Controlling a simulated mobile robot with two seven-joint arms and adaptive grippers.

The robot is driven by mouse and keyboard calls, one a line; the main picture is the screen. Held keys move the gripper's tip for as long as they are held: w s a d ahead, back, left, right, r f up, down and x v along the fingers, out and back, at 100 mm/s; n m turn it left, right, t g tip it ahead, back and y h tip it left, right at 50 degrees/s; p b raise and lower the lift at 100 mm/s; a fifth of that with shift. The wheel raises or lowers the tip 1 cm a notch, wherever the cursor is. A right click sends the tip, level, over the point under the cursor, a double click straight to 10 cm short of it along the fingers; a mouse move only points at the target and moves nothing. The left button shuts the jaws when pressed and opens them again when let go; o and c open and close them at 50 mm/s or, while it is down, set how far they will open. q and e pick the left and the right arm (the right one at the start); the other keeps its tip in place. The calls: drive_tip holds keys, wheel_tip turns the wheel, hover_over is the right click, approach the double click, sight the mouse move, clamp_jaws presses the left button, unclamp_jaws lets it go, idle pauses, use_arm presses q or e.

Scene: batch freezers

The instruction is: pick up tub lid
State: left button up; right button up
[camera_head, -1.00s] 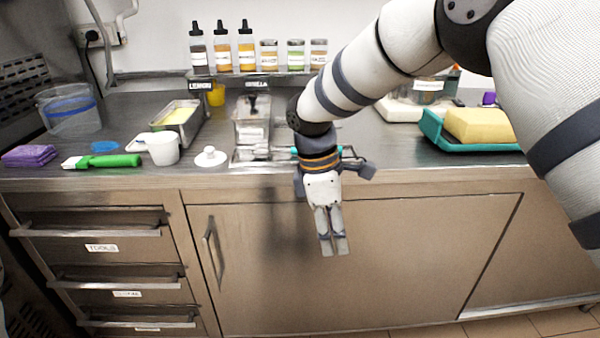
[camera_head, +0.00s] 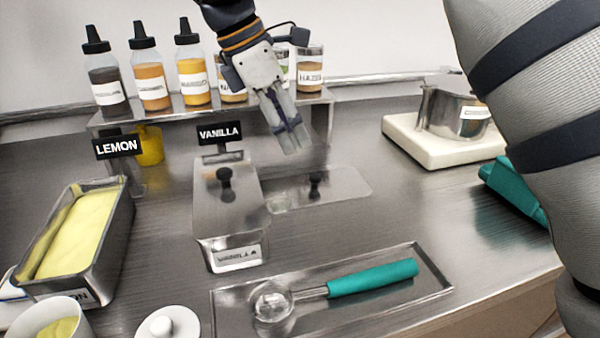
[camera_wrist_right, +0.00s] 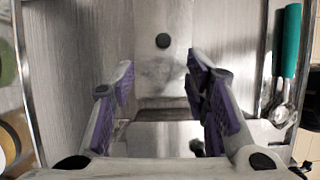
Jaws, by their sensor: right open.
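A flat metal lid (camera_head: 345,186) with a black knob (camera_head: 315,184) lies on the counter, right of the vanilla tub (camera_head: 228,238). The vanilla tub has its own metal lid (camera_head: 240,200) on, with another black knob (camera_head: 225,178). The vanilla knob (camera_wrist_right: 197,147) is partly hidden behind a finger. My left gripper is not in view.
A tray with a teal-handled scoop (camera_head: 372,278) lies in front. The open lemon tub (camera_head: 118,215) and a round white lid (camera_head: 168,322) are left. Bottles (camera_head: 150,80) stand on a shelf behind. A pot (camera_head: 452,112) on a white base is back right.

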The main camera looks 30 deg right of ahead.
sight(314, 176)
drive_tip(key=x, duration=1)
drive_tip(key=shift+s+d+r+b, duration=0.1)
drive_tip(key=shift+s+d+b, duration=0.05)
drive_tip(key=shift+s+b, duration=0.2)
clamp_jaws()
